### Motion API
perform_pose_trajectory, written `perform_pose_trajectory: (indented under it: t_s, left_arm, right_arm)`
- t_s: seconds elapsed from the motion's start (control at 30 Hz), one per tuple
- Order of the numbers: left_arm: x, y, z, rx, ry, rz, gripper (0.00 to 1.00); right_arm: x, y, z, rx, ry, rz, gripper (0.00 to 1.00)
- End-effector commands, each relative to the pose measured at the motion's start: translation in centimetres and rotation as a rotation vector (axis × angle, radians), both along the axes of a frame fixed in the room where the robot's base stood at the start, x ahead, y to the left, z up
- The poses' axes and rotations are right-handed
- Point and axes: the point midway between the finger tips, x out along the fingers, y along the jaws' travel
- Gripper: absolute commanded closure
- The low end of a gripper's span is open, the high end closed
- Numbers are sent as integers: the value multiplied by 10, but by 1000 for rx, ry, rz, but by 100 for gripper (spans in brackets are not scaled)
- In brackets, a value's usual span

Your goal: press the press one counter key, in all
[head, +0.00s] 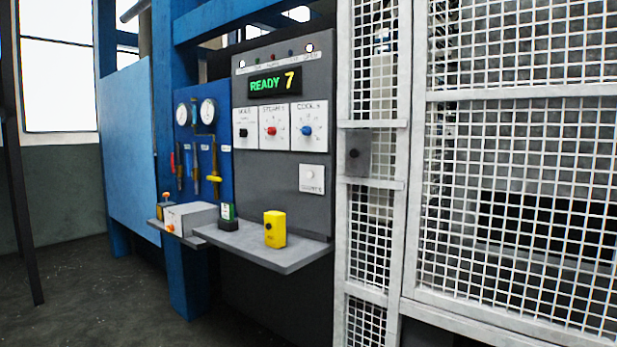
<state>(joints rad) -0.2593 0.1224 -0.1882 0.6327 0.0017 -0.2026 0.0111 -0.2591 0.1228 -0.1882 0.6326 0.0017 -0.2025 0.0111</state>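A grey control panel (270,205) stands left of the mesh fence. On its lower right is a small white plate (312,178) with a pale round key (311,174) and a label below it that looks like "COUNTER" but is too small to read surely. A dark display (274,82) above reads "READY" in green and "7" in yellow. Under it are three white dial plates with a black knob (243,132), a red knob (270,131) and a blue knob (306,131). Neither of my grippers is in view.
A grey shelf (262,249) juts out below the panel, carrying a yellow box (275,229) and a small green-and-black device (228,216). A grey box (191,218) sits further left. White mesh fencing (520,200) closes the right side. Floor is open at lower left.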

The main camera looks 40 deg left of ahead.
Motion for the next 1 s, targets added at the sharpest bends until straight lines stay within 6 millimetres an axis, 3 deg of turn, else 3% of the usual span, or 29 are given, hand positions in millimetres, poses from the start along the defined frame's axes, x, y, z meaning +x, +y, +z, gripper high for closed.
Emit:
perform_pose_trajectory:
  t_s: [0.17, 1.0]
  left_arm:
    - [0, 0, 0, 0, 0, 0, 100]
    - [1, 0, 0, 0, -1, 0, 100]
  right_arm:
    - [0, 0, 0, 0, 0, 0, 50]
    - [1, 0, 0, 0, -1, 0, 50]
